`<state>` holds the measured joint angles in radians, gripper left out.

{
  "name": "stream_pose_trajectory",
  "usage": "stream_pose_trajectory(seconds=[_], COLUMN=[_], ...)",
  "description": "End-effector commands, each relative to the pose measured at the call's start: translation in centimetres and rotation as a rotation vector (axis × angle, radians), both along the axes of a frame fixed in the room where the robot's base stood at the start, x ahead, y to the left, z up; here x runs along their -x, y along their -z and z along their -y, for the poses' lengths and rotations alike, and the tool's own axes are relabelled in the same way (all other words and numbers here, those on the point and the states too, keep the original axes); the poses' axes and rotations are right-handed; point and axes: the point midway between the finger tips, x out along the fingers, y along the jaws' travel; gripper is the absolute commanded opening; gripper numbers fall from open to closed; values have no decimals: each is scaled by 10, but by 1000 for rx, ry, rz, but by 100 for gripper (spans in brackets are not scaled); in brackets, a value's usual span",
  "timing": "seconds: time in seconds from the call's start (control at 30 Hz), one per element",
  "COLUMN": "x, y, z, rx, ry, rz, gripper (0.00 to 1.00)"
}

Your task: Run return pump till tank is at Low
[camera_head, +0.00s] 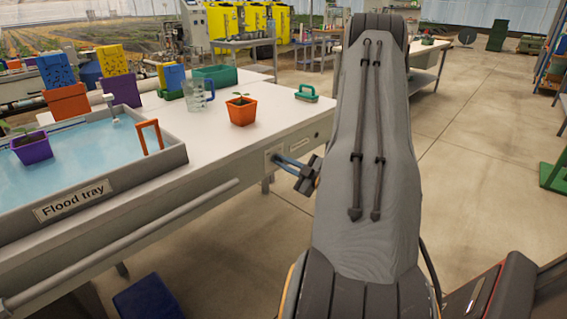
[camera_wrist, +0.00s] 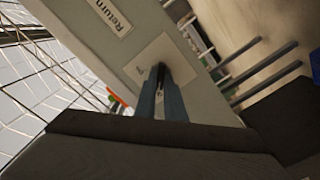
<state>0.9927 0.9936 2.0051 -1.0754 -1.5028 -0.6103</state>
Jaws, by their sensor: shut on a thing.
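My gripper (camera_head: 280,160) reaches the end face of the white bench, where a pale switch plate (camera_head: 271,153) is mounted. In the wrist view the plate (camera_wrist: 151,57) sits below a label reading "Return" (camera_wrist: 111,13). My gripper (camera_wrist: 161,74) is shut on the small dark switch at the plate; its fingers hide most of the switch, so its position cannot be told. The flood tray (camera_head: 65,200) on the bench holds light blue water. No tank level mark can be read in either view.
On the bench stand an orange pot with a seedling (camera_head: 242,110), a clear jug (camera_head: 196,95), a green-handled brush (camera_head: 307,93) and a green bin (camera_head: 216,76). A purple pot (camera_head: 32,148) is in the tray. Open floor (camera_head: 470,130) lies to the right.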

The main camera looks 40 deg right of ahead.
Motion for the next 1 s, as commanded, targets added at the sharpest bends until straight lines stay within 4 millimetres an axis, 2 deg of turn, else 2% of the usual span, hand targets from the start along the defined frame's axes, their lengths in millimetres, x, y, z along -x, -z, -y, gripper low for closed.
stream_pose_trajectory(seconds=[0.67,0.7,0.8,1.0], x=[1,1,1,0], y=[2,2,2,1], z=[0,0,0,-1], rx=[64,64,64,64], ry=[1,1,1,0], rz=[2,2,2,4], gripper=[0,11,28,28])
